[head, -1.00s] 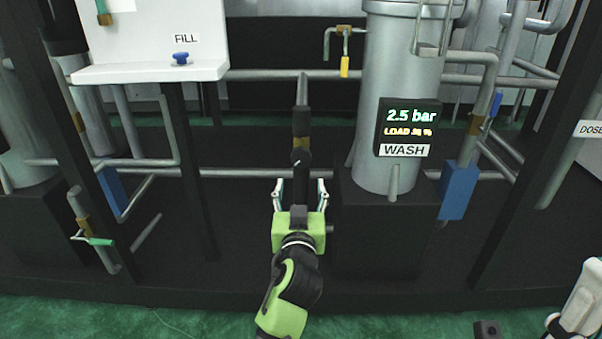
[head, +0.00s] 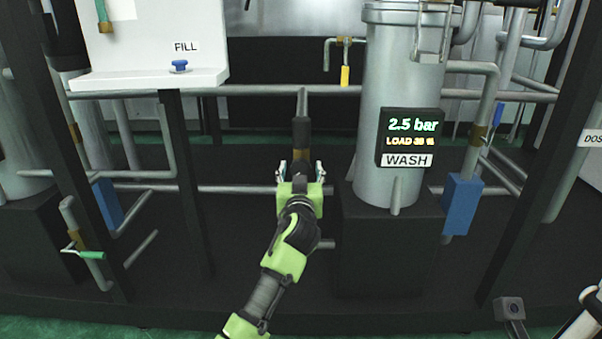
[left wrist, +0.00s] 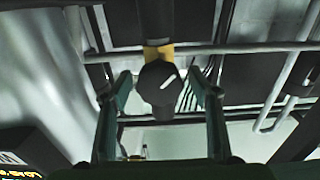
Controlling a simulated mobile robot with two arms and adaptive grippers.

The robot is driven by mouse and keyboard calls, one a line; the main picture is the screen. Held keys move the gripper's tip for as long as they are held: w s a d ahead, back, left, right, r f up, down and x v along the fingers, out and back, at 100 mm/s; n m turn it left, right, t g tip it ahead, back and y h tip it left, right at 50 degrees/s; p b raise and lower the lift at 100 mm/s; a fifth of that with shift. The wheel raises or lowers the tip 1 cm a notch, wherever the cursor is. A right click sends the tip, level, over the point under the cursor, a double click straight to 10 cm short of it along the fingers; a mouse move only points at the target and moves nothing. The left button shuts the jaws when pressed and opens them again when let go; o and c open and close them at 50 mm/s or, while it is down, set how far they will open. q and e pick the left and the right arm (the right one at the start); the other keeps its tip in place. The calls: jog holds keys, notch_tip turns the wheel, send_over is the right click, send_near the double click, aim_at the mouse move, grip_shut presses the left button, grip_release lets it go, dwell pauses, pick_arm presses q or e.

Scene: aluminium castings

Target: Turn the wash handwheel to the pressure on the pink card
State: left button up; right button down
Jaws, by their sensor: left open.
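The wash display (head: 408,137) on the grey vessel (head: 397,70) reads 2.5 bar, with a smaller LOAD line below and a WASH label (head: 406,160). A dark handwheel or knob (left wrist: 160,83) with a white mark shows in the left wrist view, between the open fingers of my left gripper (left wrist: 160,95). In the head view my left gripper (head: 300,172) is open at the lower end of a dark fitting (head: 301,132) on a pipe, left of the vessel. Contact cannot be told. No pink card is in view.
A white panel (head: 150,40) with a FILL label and blue knob (head: 179,66) stands upper left. Pipes, a yellow-handled valve (head: 345,75), a green-handled valve (head: 90,254) and a blue block (head: 461,204) surround the area. A dark post (head: 535,160) stands right.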

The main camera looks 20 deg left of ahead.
pick_arm(q)
jog(key=c, duration=1.1)
jog(key=shift+c, duration=0.2)
jog(key=shift+r+p, duration=0.1)
jog(key=shift+p, duration=0.2)
